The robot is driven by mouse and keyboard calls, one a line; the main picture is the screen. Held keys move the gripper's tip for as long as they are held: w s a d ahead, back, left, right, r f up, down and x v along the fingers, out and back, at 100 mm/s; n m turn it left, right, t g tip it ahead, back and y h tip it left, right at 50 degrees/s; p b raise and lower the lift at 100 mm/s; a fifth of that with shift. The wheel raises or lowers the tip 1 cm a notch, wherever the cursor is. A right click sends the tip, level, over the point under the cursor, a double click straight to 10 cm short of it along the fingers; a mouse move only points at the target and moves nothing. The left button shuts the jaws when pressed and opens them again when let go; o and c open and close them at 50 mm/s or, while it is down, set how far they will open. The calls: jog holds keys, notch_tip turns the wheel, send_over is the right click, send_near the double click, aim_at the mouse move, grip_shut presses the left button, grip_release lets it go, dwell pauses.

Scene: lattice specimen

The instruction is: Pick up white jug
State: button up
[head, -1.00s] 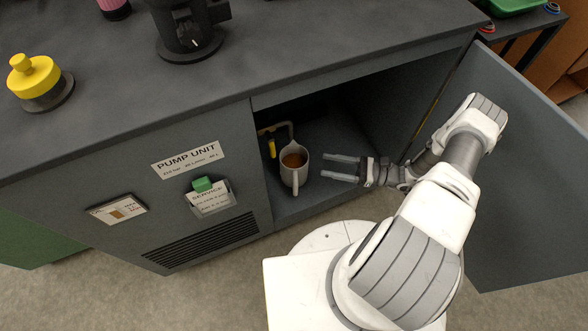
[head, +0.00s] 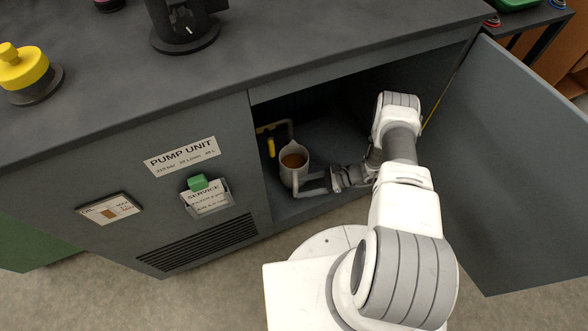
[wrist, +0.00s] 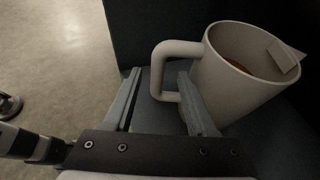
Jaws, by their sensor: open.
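The white jug (head: 293,162) stands upright inside the open cabinet, near its left side, with orange-brown liquid in it. In the wrist view the jug (wrist: 235,85) is at the upper right, its handle (wrist: 172,49) toward the left. My gripper (head: 308,184) is at the jug's handle side, low in the cabinet. In the wrist view my gripper (wrist: 160,75) is open, with the left finger outside the handle and the right finger at the handle's opening, beside the jug's body. The handle lies between the fingers; contact cannot be told.
A pipe with a yellow lever (head: 271,147) is just left of the jug. The cabinet's left panel (head: 185,230) is close by. The open door (head: 500,190) stands to the right of my arm, and the counter (head: 270,40) is above.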

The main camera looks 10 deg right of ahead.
jog(key=b+x, duration=0.1)
jog(key=x, duration=0.5)
jog(key=shift+s+a+f+b, duration=0.2)
jog(key=shift+f+b, duration=0.1)
jog(key=shift+b, duration=0.1)
jog(key=shift+w, duration=0.1)
grip_shut()
jog(key=shift+r, duration=0.1)
dwell(0.9)
